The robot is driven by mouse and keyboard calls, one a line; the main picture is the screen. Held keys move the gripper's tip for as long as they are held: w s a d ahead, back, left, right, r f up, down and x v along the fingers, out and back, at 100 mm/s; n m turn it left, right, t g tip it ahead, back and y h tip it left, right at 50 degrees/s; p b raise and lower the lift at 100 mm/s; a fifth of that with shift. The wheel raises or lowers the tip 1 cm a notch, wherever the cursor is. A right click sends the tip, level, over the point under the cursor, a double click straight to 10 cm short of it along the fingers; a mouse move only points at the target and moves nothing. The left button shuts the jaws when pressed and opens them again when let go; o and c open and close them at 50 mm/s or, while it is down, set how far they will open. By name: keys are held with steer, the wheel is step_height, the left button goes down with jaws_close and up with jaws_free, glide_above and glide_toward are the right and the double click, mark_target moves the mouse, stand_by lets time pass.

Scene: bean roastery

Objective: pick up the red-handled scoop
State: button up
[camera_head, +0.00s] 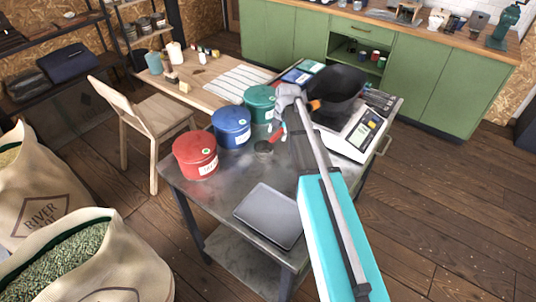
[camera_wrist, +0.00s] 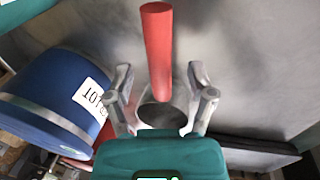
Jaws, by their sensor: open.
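The red-handled scoop lies on the metal table (camera_head: 225,190). In the head view its red handle (camera_head: 277,134) points up and right, partly hidden by my arm, and its small dark bowl (camera_head: 263,148) is at the lower left. In the wrist view the red handle (camera_wrist: 157,45) runs down between my fingers to the round metal bowl (camera_wrist: 160,114). My gripper (camera_wrist: 161,75) is open, with one finger to each side of the handle's lower end, apart from it. The gap in height between them is unclear. My fingers cannot be made out in the head view.
Red (camera_head: 195,156), blue (camera_head: 231,127) and green (camera_head: 259,102) canisters stand left of and behind the scoop. The blue canister (camera_wrist: 60,100) is close to my left finger. A grey flat tray (camera_head: 269,216) lies in front. A scale (camera_head: 355,135) and black pan (camera_head: 335,88) stand right.

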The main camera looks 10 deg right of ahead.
steer(key=shift+w+a+f+b, duration=0.1)
steer(key=shift+a+f+b, duration=0.05)
steer(key=shift+f+b, duration=0.75)
steer(key=shift+f, duration=0.1)
jaws_close()
